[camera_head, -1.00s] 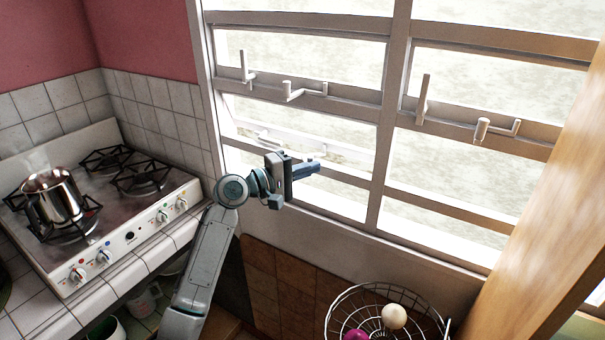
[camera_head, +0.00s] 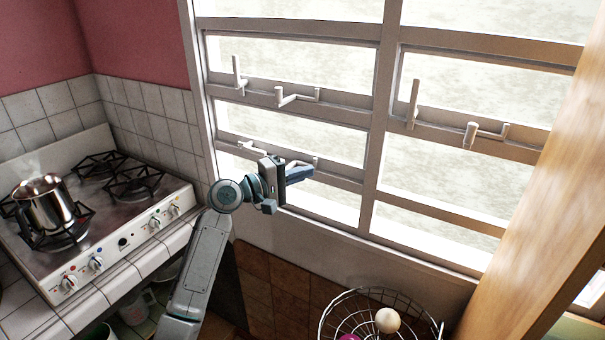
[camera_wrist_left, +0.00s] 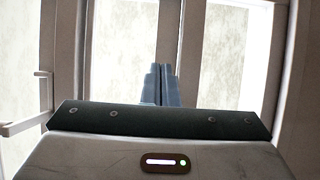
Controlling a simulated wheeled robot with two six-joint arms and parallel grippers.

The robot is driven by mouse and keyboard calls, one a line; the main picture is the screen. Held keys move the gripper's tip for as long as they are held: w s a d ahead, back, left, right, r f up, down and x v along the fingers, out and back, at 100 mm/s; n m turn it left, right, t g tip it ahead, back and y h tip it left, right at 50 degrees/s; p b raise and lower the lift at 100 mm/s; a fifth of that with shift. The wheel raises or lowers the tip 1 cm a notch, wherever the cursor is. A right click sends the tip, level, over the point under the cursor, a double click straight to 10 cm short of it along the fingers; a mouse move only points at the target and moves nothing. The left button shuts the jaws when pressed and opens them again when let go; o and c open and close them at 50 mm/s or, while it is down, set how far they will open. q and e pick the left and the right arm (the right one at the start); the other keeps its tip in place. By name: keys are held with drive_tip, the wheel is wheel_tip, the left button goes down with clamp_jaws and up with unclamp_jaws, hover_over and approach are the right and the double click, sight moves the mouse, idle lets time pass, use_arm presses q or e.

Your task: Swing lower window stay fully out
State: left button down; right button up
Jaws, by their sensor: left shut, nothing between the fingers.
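The lower window stay (camera_head: 252,147) is a white fitting on the low rail of the left window, in the head view. Its middle is hidden behind my left gripper (camera_head: 311,172). The lower sash (camera_head: 232,143) lies close to the frame. My left gripper is shut and empty, its fingertips in front of the low rail near the stay's right part; I cannot tell if they touch. In the left wrist view the closed fingers (camera_wrist_left: 160,85) point at a rail between bright panes, and a white L-shaped fitting (camera_wrist_left: 25,122) stands at the left. My right gripper is not in view.
Other white handles and stays (camera_head: 295,97) sit on the rail above, and more (camera_head: 480,132) on the right window. A stove (camera_head: 120,235) with a steaming metal pot (camera_head: 45,205) is at left. A wire basket (camera_head: 345,310) stands below the window, a wooden post (camera_head: 540,200) at right.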

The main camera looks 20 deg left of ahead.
use_arm(q)
drive_tip(key=shift+d, duration=0.1)
idle(0.3)
drive_tip(key=b+v, duration=0.4)
drive_tip(key=v, duration=0.6)
drive_tip(key=shift+s+a, duration=0.25)
drive_tip(key=shift+s, duration=0.05)
drive_tip(key=shift+b, duration=0.3)
